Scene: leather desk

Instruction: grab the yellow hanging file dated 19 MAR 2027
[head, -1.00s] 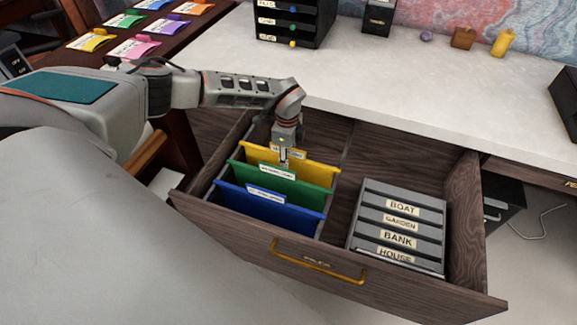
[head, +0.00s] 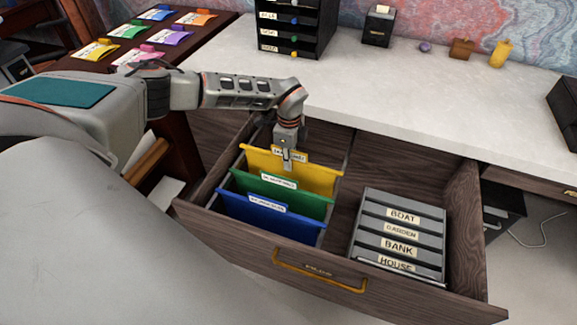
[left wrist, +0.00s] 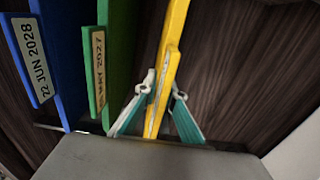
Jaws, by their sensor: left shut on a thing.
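The yellow hanging file (head: 318,179) is the rearmost of three files in the left part of the open drawer. My left gripper (head: 287,162) comes down from above and is shut on its top edge, near the label. The gripper hides part of that label, and I cannot read its date. In the left wrist view the fingers (left wrist: 158,115) press on both sides of the yellow file (left wrist: 173,40). The file stands upright and sits slightly higher than the green file (head: 305,203). My right gripper is not in view.
The blue file (head: 240,213), labelled 22 JUN 2028 in the left wrist view, stands in front of the green one. A grey rack (head: 370,222) with name labels fills the drawer's right part. The desk top (head: 420,95) overhangs behind the drawer (head: 235,243).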

